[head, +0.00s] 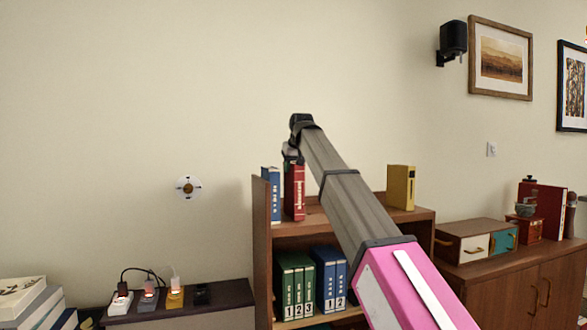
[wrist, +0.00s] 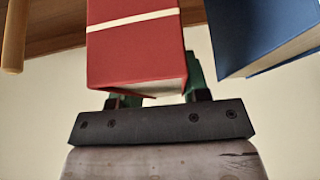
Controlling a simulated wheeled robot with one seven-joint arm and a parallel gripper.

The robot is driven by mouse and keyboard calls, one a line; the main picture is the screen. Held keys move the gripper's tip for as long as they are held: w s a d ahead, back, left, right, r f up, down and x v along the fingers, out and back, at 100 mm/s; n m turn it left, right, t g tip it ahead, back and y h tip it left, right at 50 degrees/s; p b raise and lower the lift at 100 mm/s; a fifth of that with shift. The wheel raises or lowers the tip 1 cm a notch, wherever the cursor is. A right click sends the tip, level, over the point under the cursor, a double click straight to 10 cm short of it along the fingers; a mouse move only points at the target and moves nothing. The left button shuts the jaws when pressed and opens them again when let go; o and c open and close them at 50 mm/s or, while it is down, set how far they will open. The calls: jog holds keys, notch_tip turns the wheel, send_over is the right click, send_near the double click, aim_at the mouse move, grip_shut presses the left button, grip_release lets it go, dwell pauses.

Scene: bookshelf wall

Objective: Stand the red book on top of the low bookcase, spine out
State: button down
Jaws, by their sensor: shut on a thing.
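The red book (head: 294,192) stands upright at the left end of the top of the low bookcase (head: 262,245), its narrow lettered side facing the head camera. It also fills the upper middle of the wrist view (wrist: 136,45). My gripper (head: 292,155) is at the book's upper end and shut on it; in the wrist view its fingers (wrist: 158,92) close on the book's end. The head view does not clearly show whether the book's bottom touches the bookcase top. A blue book (head: 271,194) stands just left of it, and shows at right in the wrist view (wrist: 262,35).
A yellow book (head: 400,187) stands at the right of the bookcase top. Green binders (head: 294,284) and blue binders (head: 331,279) fill the shelf below. My arm crosses in front of the bookcase. A side cabinet (head: 520,262) stands at right, a low unit (head: 180,315) at left.

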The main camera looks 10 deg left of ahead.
jog(key=shift+f, duration=0.2)
dwell(0.5)
jog(key=c, duration=0.5)
grip_release()
jog(key=v, duration=1)
jog(key=shift+s+r, duration=0.2)
jog(key=shift+r, duration=0.1)
jog(key=shift+d, duration=0.1)
